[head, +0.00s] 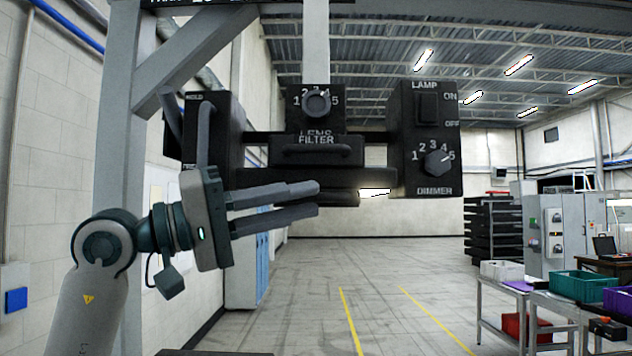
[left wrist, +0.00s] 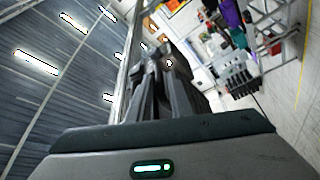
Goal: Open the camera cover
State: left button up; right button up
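A black camera unit (head: 318,110) hangs from a frame in the middle of the head view. It has a LENS FILTER dial (head: 317,103), a bar handle (head: 316,151) below it, and a flat dark plate (head: 348,176) at its underside. I cannot tell which part is the cover. My left gripper (head: 318,199) points right, just below the handle and in front of the plate's left part. Its two fingers are apart with a narrow gap and nothing visible between them. The fingers also show in the left wrist view (left wrist: 168,62). My right gripper is not in view.
A lamp and dimmer box (head: 430,140) is on the right of the unit, and a black box with a vertical handle (head: 205,135) is on the left. A grey post (head: 122,180) stands at the left. A table with bins (head: 578,287) stands far right. The floor below is clear.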

aim_at(316, 199)
pick_arm(q)
jog(key=shift+p+x, duration=0.5)
jog(key=shift+x, duration=1)
jog(key=shift+c, duration=0.6)
